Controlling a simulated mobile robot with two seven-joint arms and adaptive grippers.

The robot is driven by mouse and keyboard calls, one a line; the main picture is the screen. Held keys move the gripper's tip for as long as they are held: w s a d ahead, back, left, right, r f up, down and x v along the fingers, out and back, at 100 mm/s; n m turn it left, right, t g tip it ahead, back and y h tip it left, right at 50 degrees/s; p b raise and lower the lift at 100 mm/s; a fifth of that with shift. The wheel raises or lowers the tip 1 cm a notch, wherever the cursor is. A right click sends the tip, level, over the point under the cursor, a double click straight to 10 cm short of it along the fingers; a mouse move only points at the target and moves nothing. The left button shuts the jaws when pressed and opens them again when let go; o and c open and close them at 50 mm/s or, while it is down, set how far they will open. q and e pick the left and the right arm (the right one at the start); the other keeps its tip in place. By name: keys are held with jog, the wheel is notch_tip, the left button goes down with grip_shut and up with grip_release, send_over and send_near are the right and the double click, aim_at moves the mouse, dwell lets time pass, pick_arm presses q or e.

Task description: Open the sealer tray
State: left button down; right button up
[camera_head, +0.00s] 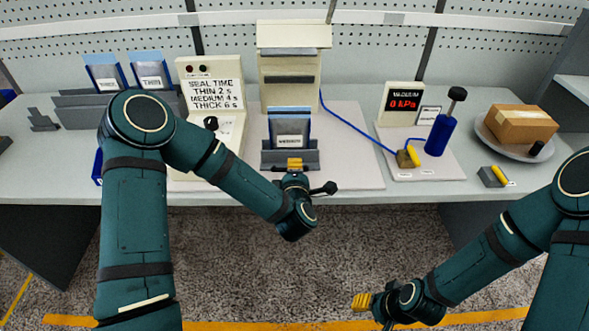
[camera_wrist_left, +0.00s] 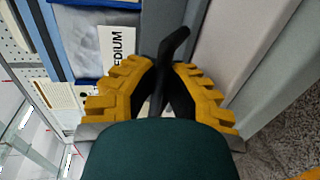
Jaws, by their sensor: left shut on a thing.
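The sealer (camera_head: 293,65) is a beige box at the back of a pale base plate. A blue-and-grey pouch (camera_head: 290,127) labelled MEDIUM stands upright in the tray. My left gripper (camera_head: 294,164) is at the tray's front, its yellow fingers shut on a black handle (camera_wrist_left: 172,48). The fingers hide part of the handle. My right gripper (camera_head: 362,301) is low in front of the table, away from the tray; its finger gap is not clear.
A seal-time panel (camera_head: 212,95) stands left of the sealer. More pouches (camera_head: 150,70) stand in grey racks at the back left. A pressure display (camera_head: 403,103), a blue pump (camera_head: 438,135) and a plate with a cardboard box (camera_head: 520,124) are to the right. Open floor lies before the table.

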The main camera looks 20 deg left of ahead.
pick_arm(q)
jog(key=c, duration=1.3)
grip_release()
jog(key=v, duration=0.7)
jog(key=shift+s, duration=0.2)
jog(key=shift+d, duration=0.15)
